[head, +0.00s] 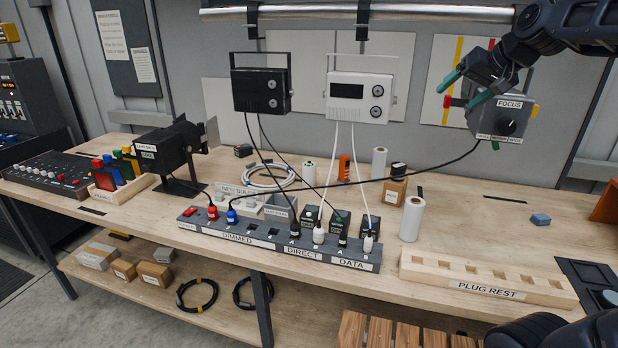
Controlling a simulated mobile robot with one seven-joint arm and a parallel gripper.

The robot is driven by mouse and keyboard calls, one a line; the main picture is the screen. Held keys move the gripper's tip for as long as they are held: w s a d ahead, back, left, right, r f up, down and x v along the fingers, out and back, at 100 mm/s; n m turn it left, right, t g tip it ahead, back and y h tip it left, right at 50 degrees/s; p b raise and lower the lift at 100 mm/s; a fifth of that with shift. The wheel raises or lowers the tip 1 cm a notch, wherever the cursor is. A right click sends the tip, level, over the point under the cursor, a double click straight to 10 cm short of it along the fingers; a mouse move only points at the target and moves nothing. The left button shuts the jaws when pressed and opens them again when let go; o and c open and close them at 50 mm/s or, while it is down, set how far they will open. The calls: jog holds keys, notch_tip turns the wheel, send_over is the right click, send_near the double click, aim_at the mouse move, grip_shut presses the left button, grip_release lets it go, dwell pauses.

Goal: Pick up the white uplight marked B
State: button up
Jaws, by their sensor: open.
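The white unit (361,97) with a dark display and two knobs hangs in a bracket from the rail at the back. I read no letter B on it. Two white cables run down from it to white plugs near the B labels on the strip (285,247) marked DIMMED, DIRECT and DATA. A black unit (262,91) of similar shape hangs to its left. My gripper (456,98) has teal fingers spread apart and empty-looking. It is at the upper right, to the right of the white unit and apart from it, in front of a grey box marked FOCUS (506,118).
The metal rail (400,14) runs above the hanging units. A black cable crosses the bench from the FOCUS box. White rolls (412,219), small boxes and a PLUG REST block (486,279) stand on the bench (470,215). The right of the bench has free room.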

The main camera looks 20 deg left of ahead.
jog(key=w+a+r+g+y, duration=0.15)
jog(key=w+a, duration=0.25)
jog(key=a, duration=0.4)
jog(key=w+a+r+y, duration=0.1)
jog(key=w+a+r, duration=0.2)
jog(key=a, duration=0.6)
jog(key=w+a+r+g+y, duration=0.1)
jog(key=w+a+r+y, duration=0.2)
jog(key=a, duration=0.5)
jog(key=s+a+r, duration=0.1)
jog(key=s+a, duration=0.2)
jog(key=a, duration=1)
jog(key=s+a+r, duration=0.1)
jog(key=s+a, duration=0.2)
jog(key=a, duration=1.1)
jog(key=m+h, duration=0.2)
jog(key=h, duration=0.9)
send_near(308, 165)
jog(key=x, duration=0.8)
jog(key=shift+w+f, duration=0.15)
jog(key=shift+f, duration=0.1)
jog(key=shift+t, duration=0.25)
jog(key=shift+x, duration=2.7)
jog(key=shift+d, duration=0.1)
jog(key=c, duration=1.3)
jog(key=shift+c, duration=0.9)
